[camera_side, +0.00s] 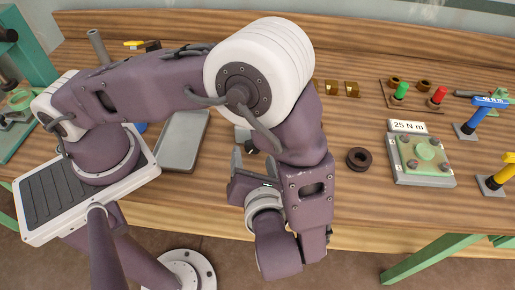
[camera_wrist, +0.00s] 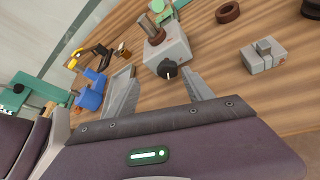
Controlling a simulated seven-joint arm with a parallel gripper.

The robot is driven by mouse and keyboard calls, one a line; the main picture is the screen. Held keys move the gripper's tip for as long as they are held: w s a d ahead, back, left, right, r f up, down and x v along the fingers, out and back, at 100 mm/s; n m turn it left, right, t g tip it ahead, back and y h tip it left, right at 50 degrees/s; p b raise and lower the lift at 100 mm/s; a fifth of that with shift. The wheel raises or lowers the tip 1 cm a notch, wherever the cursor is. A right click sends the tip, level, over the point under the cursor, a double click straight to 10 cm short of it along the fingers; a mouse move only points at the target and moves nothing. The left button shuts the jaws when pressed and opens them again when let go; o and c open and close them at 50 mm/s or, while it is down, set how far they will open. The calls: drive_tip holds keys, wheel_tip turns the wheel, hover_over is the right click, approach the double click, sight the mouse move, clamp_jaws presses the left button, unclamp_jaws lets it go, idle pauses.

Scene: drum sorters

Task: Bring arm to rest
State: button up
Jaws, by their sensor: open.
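My gripper (camera_side: 256,162) hangs over the front part of the wooden bench in the side view, below the bent purple arm. In the wrist view my gripper (camera_wrist: 163,80) shows two grey fingers spread apart with nothing held between them. A grey box with a black knob (camera_wrist: 168,55) lies beyond the fingertips in the wrist view. In the side view the arm and gripper hide most of what is under them.
A grey tray (camera_side: 183,145) lies left of my gripper. A dark ring (camera_side: 358,159) and a "25 N m" fixture (camera_side: 422,162) stand to the right, with blue (camera_side: 485,112) and yellow (camera_side: 500,176) tools farther right. A grey block (camera_wrist: 264,60) shows in the wrist view.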

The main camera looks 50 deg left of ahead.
drive_tip(key=s+a+r+n+h, duration=0.3)
drive_tip(key=r+n+h, duration=0.1)
drive_tip(key=r+n, duration=0.3)
drive_tip(key=s+a+r+n+h, duration=0.3)
drive_tip(key=r+n, duration=0.5)
drive_tip(key=n, duration=0.4)
drive_tip(key=s+a+r+n+g+h, duration=0.1)
drive_tip(key=s+a+r+n+h, duration=0.2)
drive_tip(key=r+n, duration=0.4)
drive_tip(key=a+n+h, duration=0.1)
drive_tip(key=n, duration=0.2)
drive_tip(key=shift+a+r+h, duration=0.2)
drive_tip(key=shift+r+h, duration=0.1)
drive_tip(key=shift+h, duration=0.1)
